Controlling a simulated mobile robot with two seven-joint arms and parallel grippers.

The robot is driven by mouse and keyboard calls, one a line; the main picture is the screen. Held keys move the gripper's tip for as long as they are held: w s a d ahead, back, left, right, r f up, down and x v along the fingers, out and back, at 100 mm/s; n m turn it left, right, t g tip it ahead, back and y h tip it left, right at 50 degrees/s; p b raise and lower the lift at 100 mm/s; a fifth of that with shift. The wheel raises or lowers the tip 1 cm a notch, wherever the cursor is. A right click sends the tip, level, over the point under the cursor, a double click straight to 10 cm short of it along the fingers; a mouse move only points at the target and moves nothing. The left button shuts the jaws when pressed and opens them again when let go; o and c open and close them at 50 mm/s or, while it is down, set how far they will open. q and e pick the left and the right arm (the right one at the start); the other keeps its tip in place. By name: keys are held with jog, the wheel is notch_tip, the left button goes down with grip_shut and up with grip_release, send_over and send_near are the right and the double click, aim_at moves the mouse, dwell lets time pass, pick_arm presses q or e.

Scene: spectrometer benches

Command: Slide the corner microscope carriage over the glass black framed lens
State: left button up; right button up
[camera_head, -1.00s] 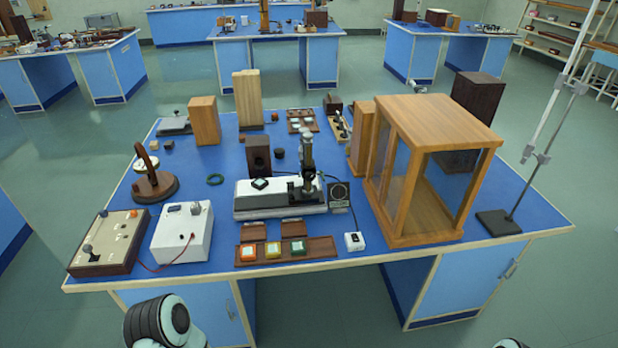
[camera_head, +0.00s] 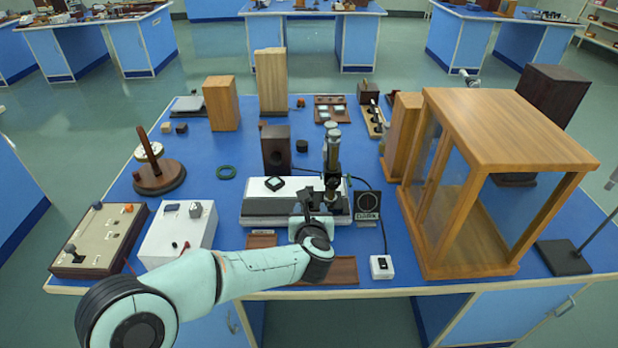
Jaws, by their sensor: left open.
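The microscope carriage (camera_head: 332,152) is a dark upright with a silver tube, at the right end of a long white-topped bed (camera_head: 254,198). The black framed glass lens (camera_head: 275,183) lies flat on the white top, left of the carriage and apart from it. My left gripper (camera_head: 308,205) is open at the front of the bed, just left of the carriage's lower part. The wrist and fingers hide part of the bed's front, and I cannot tell whether they touch the carriage. My right gripper is out of view.
A wood and glass case (camera_head: 470,262) stands to the right. A black dial box (camera_head: 367,206) and a white switch box (camera_head: 381,266) stand between. A white box (camera_head: 180,235) is at the left. A dark block (camera_head: 276,148) stands behind the bed.

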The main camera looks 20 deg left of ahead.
aim_at(309, 189)
pick_arm(q)
jog(key=p+x, duration=0.1)
jog(key=x, duration=0.3)
jog(key=p+x, duration=0.1)
jog(key=x, duration=0.3)
jog(key=p+x, duration=0.1)
jog(key=x, duration=0.4)
jog(key=shift+w+r, duration=0.2)
jog(key=shift+r, duration=0.05)
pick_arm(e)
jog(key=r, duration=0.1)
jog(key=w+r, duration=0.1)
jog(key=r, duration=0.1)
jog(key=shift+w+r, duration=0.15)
pick_arm(q)
grip_shut()
jog(key=shift+a, duration=0.15)
